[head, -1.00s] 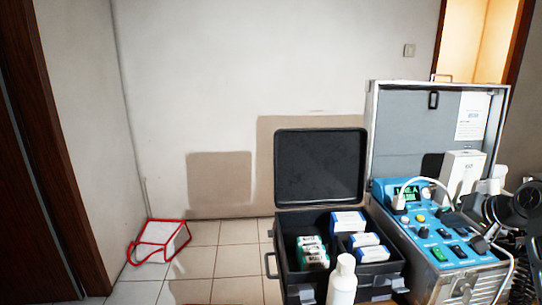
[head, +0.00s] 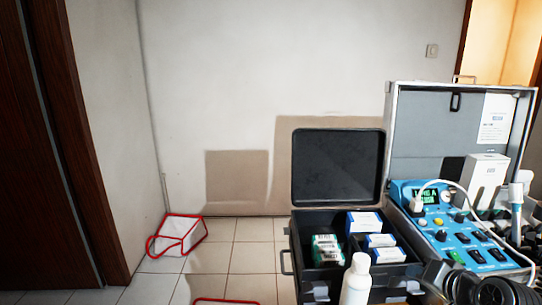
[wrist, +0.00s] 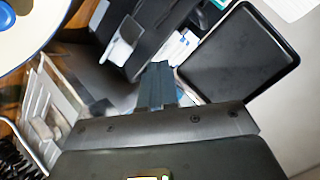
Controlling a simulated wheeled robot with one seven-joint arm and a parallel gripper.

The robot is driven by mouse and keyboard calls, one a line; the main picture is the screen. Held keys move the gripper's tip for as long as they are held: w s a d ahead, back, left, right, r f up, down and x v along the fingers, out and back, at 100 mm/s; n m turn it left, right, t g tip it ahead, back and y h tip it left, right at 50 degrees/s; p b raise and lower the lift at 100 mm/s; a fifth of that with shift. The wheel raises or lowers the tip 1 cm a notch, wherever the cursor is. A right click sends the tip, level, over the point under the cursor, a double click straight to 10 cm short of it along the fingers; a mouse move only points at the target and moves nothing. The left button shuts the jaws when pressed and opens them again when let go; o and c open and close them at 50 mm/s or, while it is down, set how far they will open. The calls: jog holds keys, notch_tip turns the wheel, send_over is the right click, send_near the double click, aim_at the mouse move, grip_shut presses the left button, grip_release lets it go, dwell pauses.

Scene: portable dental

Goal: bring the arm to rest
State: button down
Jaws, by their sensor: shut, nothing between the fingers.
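My gripper (wrist: 157,72) shows in the wrist view with its dark fingers together and nothing between them. The open black lid (wrist: 240,52) of the case lies beyond the fingers, up and to the right, tilted in that view. In the head view, dark parts of my arm show at the lower right, in front of the blue control panel (head: 455,238). I cannot make out the fingertips there.
The open black case (head: 284,262) holds green and blue-white boxes. A white bottle (head: 356,283) stands in front. The silver dental unit (head: 392,120) is at right, with a white box (head: 484,180). A red-edged white bag (head: 178,234) lies on clear floor at left.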

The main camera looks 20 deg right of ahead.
jog(key=s+a+f, duration=0.2)
jog(key=s+a, duration=0.3)
jog(key=a, duration=0.1)
jog(key=s+a+f+n, duration=0.1)
jog(key=s+a+f, duration=0.1)
jog(key=s+a, duration=0.3)
jog(key=s+a+f+n+t, duration=0.1)
jog(key=s+a+f, duration=0.1)
jog(key=s+a, duration=0.4)
jog(key=shift+a+f+h, duration=0.15)
jog(key=shift+a, duration=0.4)
jog(key=shift+a+f+h, duration=0.15)
jog(key=shift+a, duration=0.35)
jog(key=s+a+r+n, duration=0.1)
jog(key=s+r+n, duration=0.1)
jog(key=s+r, duration=0.2)
jog(key=s+a+r+n+t+y, duration=0.1)
jog(key=s+a+r+n, duration=0.1)
jog(key=s, duration=0.8)
jog(key=s+a+r+n+t+y, duration=0.1)
jog(key=s+r+n, duration=0.3)
jog(key=s, duration=0.4)
jog(key=shift+a+r, duration=0.4)
jog(key=shift+r, duration=0.45)
